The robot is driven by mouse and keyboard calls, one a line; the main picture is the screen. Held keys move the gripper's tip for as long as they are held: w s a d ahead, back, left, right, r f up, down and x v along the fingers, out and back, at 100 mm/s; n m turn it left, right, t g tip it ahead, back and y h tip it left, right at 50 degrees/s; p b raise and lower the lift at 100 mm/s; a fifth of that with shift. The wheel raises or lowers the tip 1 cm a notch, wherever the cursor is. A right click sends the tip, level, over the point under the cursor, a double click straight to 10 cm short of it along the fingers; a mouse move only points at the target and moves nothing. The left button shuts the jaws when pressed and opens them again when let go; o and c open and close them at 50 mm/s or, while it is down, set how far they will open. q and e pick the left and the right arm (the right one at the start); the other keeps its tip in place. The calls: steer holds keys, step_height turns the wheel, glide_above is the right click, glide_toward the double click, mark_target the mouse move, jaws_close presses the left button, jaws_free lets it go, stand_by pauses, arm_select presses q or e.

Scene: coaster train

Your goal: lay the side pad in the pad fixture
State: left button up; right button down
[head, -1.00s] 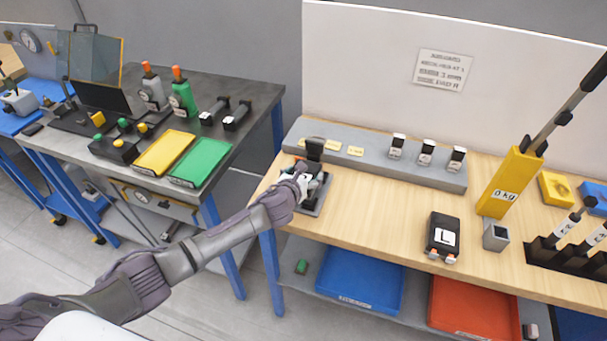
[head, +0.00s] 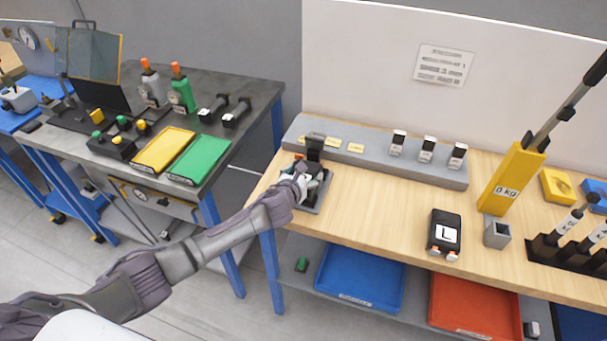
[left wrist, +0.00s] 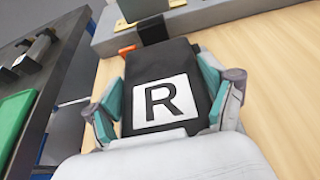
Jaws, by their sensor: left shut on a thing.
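The side pad (left wrist: 160,75) is a black block with a white label marked R. In the left wrist view it lies between the teal-lined fingers of my left gripper (left wrist: 164,108), which is shut on its sides. In the head view my left gripper (head: 304,182) is at the pad fixture (head: 318,206), a dark grey base with a black upright at the left end of the wooden table. The hand hides most of the pad there, and I cannot tell whether the pad touches the base. My right gripper is not in view.
A grey ledge (head: 375,157) with several small blocks runs behind the fixture. A second black pad marked L (head: 445,232) lies further right, beside a grey cup (head: 497,234) and a yellow 0 kg block (head: 510,180). Bare wood lies between fixture and L pad.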

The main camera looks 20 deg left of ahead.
arm_select(q)
steer(key=shift+f+b, duration=0.45)
steer(key=shift+f, duration=0.1)
steer(key=o, duration=1.2)
steer(key=shift+o, duration=0.5)
steer(key=shift+f, duration=0.1)
steer(key=shift+r+p, duration=4.15)
steer(key=shift+p, duration=0.2)
steer(key=shift+f, duration=0.1)
